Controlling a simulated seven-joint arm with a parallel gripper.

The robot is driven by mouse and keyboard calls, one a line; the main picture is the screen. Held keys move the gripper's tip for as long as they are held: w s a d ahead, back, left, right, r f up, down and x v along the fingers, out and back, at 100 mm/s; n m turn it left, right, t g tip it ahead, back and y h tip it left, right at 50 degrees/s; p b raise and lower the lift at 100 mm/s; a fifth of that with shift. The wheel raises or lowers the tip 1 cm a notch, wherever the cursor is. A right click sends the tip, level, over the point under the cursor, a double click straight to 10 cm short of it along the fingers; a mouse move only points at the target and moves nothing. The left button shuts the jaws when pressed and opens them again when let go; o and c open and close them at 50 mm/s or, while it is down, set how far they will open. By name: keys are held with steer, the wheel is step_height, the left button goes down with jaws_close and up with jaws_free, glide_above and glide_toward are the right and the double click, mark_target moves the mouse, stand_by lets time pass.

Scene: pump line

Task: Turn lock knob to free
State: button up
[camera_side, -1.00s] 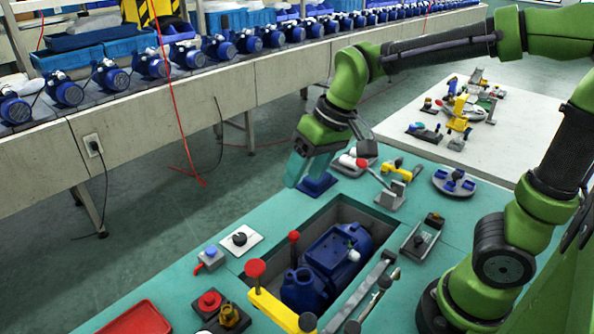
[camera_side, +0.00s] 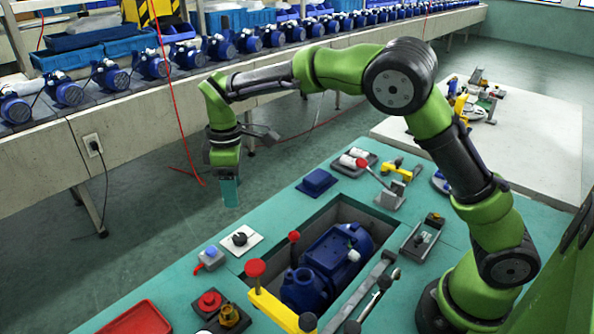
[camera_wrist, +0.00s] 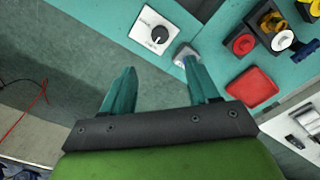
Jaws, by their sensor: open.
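The lock knob (camera_side: 240,238) is a small black rotary knob on a white square plate (camera_side: 250,231) at the left end of the teal bench. In the wrist view the knob (camera_wrist: 158,35) lies beyond the fingertips, between their lines, with small black lettering on its plate too blurred to read surely. My gripper (camera_side: 230,193) points down above and behind the plate, apart from the knob. In the wrist view its two teal fingers (camera_wrist: 160,68) are spread with nothing between them.
A grey box with a blue button (camera_side: 210,254) stands close beside the plate, near the right finger in the wrist view. A red button (camera_side: 209,300), a red tray (camera_side: 138,320) and a recess with a blue pump (camera_side: 335,258) are nearby. The bench's far edge drops to the floor.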

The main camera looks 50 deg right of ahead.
mark_target(239, 236)
step_height(239, 236, down, 14)
stand_by(0.4)
steer(key=c, duration=1)
